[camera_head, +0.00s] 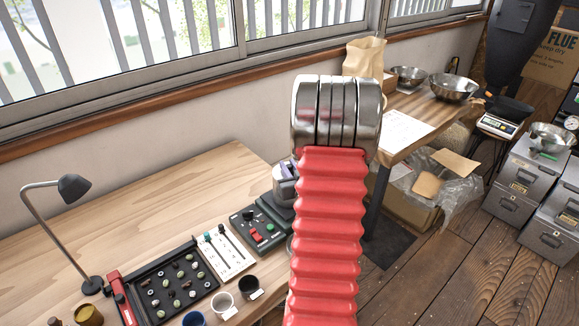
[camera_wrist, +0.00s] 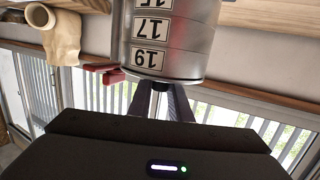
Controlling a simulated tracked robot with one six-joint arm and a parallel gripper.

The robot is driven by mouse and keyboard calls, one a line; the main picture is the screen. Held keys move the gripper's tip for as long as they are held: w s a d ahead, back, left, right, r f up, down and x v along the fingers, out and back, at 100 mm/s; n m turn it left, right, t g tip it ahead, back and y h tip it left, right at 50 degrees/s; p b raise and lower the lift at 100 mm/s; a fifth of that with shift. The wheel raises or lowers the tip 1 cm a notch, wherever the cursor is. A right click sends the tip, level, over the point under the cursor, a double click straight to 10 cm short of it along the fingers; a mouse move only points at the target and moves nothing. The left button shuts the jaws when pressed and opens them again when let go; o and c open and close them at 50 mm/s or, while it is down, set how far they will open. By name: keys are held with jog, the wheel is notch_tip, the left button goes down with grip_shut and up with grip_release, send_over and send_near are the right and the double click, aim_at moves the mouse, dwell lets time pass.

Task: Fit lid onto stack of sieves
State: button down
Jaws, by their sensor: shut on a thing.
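The stack of sieves (camera_wrist: 166,25) fills the top middle of the wrist view, which is upside down. It is a silver cylinder of metal rings with labels 15, 17 and 19. The plain metal band of the lid (camera_wrist: 165,76) lies against the 19 end. I cannot tell whether it is fully seated. My gripper (camera_wrist: 160,103) is shut on the lid by its thin silver knob, between two dark fingers. In the head view a metal shape (camera_head: 284,188) beside my red arm seems to be the stack, mostly hidden.
A wooden desk (camera_head: 150,205) holds a lamp (camera_head: 73,188), a black tray of samples (camera_head: 150,316), a control box (camera_head: 256,228) and small cups (camera_head: 222,303). A back table holds a paper bag (camera_head: 364,57) and metal bowls (camera_head: 453,87). The desk's left rear is clear.

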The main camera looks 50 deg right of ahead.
jog(key=shift+f, duration=0.1)
jog(key=c, duration=1.9)
grip_release()
jog(key=v, duration=1.1)
jog(key=shift+f, duration=0.1)
